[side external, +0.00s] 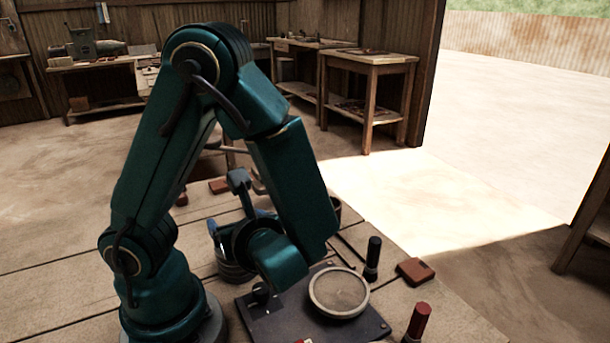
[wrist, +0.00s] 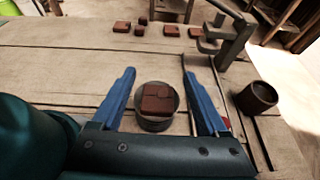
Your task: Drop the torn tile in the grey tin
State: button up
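My gripper (wrist: 158,73) is open in the wrist view, its two blue fingers wide apart. A round grey tin (wrist: 154,125) stands between and below them. Reddish-brown tile pieces (wrist: 158,98) show inside the tin's rim, with dark lines between them. Neither finger appears to touch them. I cannot tell whether one of these is the torn tile. In the side view, a grey tin (side external: 232,270) stands at my gripper, partly hidden by my arm. My arm hides most of the gripper there, and the tin's contents cannot be seen.
A dark brown cup (wrist: 257,97) stands right of the tin. Several brown tiles (wrist: 122,27) lie farther off. A round dish (side external: 338,292) sits on a dark plate (side external: 262,322), near a green-black handle (side external: 373,258), a red one (side external: 418,320) and a brown tile (side external: 415,271).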

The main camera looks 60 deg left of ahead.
dwell(0.3)
jog(key=v, duration=0.5)
jog(key=shift+d, duration=0.1)
jog(key=w+d+r+n+t+h, duration=0.1)
jog(key=d+n+h, duration=0.1)
jog(key=n+h, duration=0.2)
jog(key=d+r+n+t+h, duration=0.1)
jog(key=d+n+t+h, duration=0.1)
jog(key=n+h, duration=0.3)
jog(key=w+d+r+n+t+h, duration=0.1)
jog(key=d+n+t+h, duration=0.1)
jog(key=n, duration=0.7)
jog(key=shift+w+d+r+h, duration=0.15)
jog(key=shift+d+h, duration=0.15)
jog(key=shift+h, duration=0.3)
jog(key=shift+w+d+r+h, duration=0.15)
jog(key=shift+d+h, duration=0.15)
jog(key=shift+h, duration=0.3)
